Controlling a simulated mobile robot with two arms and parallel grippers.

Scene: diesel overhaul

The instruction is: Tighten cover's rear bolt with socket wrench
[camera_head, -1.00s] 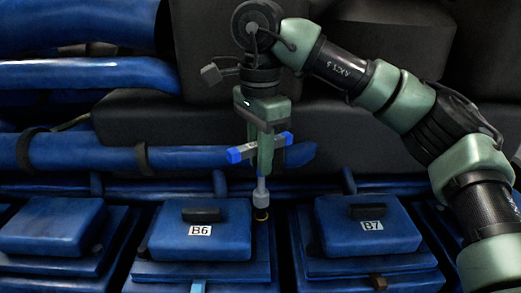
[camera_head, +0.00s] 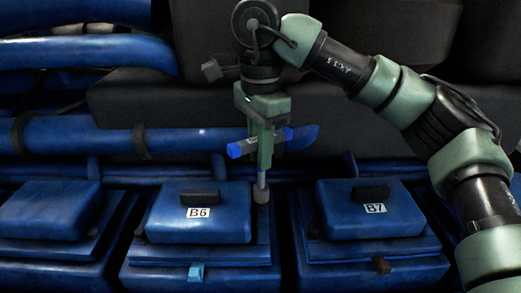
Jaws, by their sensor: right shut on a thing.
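The blue cover labelled B6 (camera_head: 199,219) sits in the middle of the view, with a black handle on top. My right gripper (camera_head: 264,145) is shut on the socket wrench (camera_head: 237,151), whose blue handle ends stick out on both sides of the fingers. The wrench's grey shaft points straight down to the rear bolt (camera_head: 262,197), at the right rear of the B6 cover. The socket end meets the bolt's place and mostly hides it; I cannot tell how fully it is seated. My left gripper is not in view.
Cover B7 (camera_head: 371,215) stands to the right and another blue cover (camera_head: 48,210) to the left. A light blue piece (camera_head: 196,272) and a brown one (camera_head: 381,265) show at the front edges. A blue pipe (camera_head: 80,142) and dark block (camera_head: 150,105) lie behind.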

